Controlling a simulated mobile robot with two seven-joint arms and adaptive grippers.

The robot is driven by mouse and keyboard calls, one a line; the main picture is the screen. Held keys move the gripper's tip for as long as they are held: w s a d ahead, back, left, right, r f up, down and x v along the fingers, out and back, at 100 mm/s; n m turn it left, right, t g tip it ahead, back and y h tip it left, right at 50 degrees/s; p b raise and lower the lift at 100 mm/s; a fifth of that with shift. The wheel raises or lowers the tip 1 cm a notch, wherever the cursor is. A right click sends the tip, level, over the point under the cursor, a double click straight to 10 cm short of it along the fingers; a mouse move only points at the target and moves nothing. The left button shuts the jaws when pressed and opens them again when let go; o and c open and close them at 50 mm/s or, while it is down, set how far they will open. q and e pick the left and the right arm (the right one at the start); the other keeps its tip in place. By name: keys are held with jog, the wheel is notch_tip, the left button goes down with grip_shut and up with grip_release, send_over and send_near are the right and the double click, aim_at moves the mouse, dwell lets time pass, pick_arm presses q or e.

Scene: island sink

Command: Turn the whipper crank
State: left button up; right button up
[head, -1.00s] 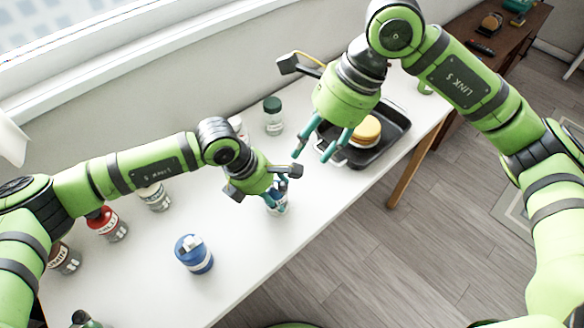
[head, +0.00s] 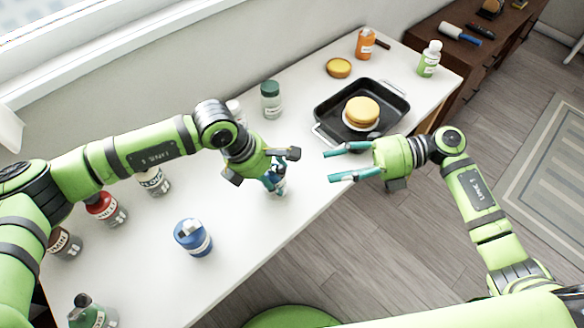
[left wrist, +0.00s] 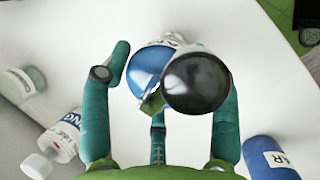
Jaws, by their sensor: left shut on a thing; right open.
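My left gripper (head: 275,186) is shut on a small upright thing on the white table, which I take to be the whipper (head: 279,188). In the head view the fingers and wrist hide most of it. In the left wrist view the held whipper (left wrist: 150,68) shows a shiny blue top and a white label. A round black knob (left wrist: 196,82), which may be the crank end, sits beside the blue top. My right gripper (head: 330,166) is open and empty, to the right of the whipper, fingers pointing left at it. A gap separates them.
A black tray (head: 325,110) holding a stacked yellow round item (head: 361,112) lies behind my right gripper. A blue canister (head: 194,238) stands in front, left of my left gripper. Several jars and bottles, including a green-capped jar (head: 271,100), stand around. The table's front edge is close.

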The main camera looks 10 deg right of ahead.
aim_at(277, 171)
jog(key=w+a+f+m+t+y, duration=0.1)
jog(key=a+m+t, duration=0.1)
jog(key=a, duration=0.7)
jog(key=shift+w+a+f, duration=0.15)
grip_shut()
